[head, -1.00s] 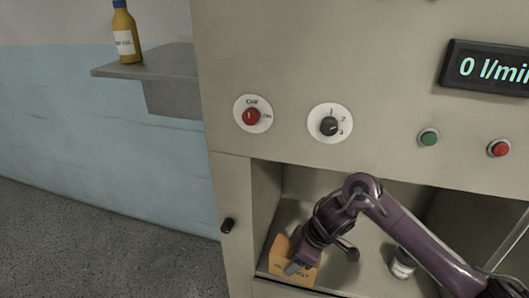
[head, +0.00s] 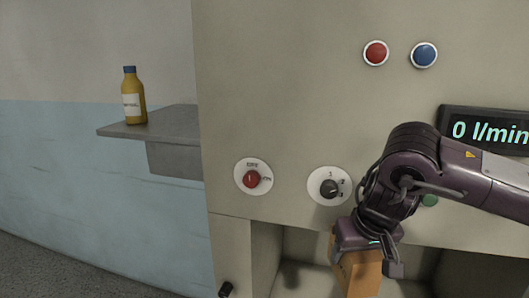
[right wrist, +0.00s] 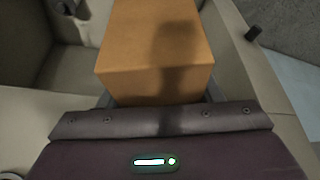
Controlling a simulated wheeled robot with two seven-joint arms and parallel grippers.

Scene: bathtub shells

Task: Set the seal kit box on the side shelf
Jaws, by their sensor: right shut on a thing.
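The seal kit box (head: 362,274) is an orange-brown carton low in the head view, in front of the open compartment of the cabinet. My right gripper (head: 368,262) is shut on it, with a finger on each side. In the right wrist view the box (right wrist: 156,45) fills the space ahead of the gripper (right wrist: 160,100). The side shelf (head: 165,130) is a grey ledge at the left of the cabinet, well to the left of and above the box. My left gripper is not in view.
A yellow bottle with a blue cap (head: 133,97) stands on the shelf; the shelf top to its right is bare. The cabinet front carries a red knob (head: 252,179), a dark dial (head: 329,188), a red button (head: 376,53), a blue button (head: 424,55) and a flow display (head: 490,131).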

